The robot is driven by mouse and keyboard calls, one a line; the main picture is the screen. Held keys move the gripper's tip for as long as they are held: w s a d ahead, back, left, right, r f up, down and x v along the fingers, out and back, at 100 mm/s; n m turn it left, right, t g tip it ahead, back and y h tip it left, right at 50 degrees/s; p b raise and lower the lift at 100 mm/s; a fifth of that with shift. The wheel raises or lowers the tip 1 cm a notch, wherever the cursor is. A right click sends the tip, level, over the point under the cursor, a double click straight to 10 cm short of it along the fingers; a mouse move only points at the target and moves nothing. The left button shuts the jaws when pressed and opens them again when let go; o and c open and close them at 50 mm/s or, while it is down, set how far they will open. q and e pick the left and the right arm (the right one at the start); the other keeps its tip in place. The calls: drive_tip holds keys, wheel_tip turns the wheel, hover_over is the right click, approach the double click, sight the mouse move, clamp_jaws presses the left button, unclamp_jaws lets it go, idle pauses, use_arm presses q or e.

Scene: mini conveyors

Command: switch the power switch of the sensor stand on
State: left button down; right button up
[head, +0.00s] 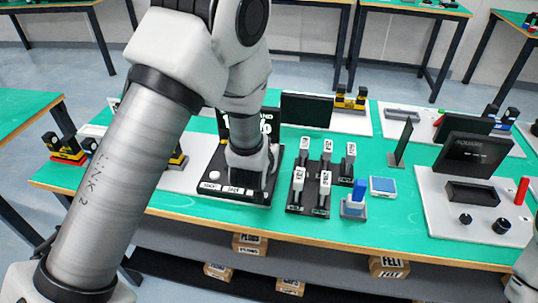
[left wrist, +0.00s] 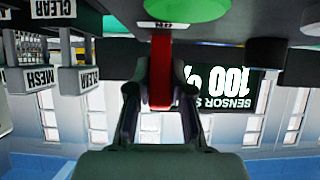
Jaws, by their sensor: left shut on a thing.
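The sensor stand (head: 274,163) is a black panel on the green table, with an upright screen (left wrist: 232,86) that reads 100 % in the left wrist view, upside down. My left gripper (left wrist: 160,82) is shut on a narrow red lever (left wrist: 160,68), apparently the stand's power switch. In the head view my left gripper (head: 250,187) is low over the front of the stand, and the wrist hides the lever and part of the screen. A green round part (left wrist: 186,8) is beside the lever in the wrist view. My right gripper is out of view.
A rack (head: 310,208) of several labelled samples stands close right of the sensor stand. Beyond it are a blue-handled block (head: 357,196), a blue pad (head: 383,186) and a white panel with knobs (head: 430,205). Labelled boxes (head: 390,266) lie on the shelf below.

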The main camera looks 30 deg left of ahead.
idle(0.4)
use_arm(q)
drive_tip(key=c, duration=1)
unclamp_jaws()
drive_tip(key=shift+c, duration=0.2)
drive_tip(key=shift+s, duration=0.1)
drive_tip(key=v, duration=0.7)
drive_tip(key=shift+s+d+r, duration=0.1)
drive_tip(key=shift+s+d, duration=0.05)
drive_tip(key=shift+s, duration=0.1)
drive_tip(key=shift+w, duration=0.1)
